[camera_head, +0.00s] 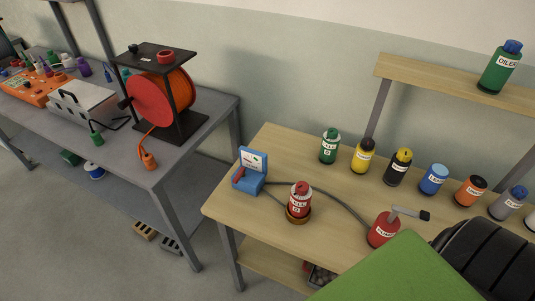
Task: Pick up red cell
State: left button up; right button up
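The red cell (299,203) is a small red canister with a white label that seems to read CELL. No gripper shows in the head view, so nothing is seen touching the cell.
A blue device (250,175) stands left of the cell, and a red pump (383,231) stands to its right. Several coloured bottles line the table's back, including a green one (329,147). A green panel (405,275) and a black ribbed shape (490,258) cover the lower right.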

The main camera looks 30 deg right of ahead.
aim_at(299, 207)
jog(key=z, duration=0.8)
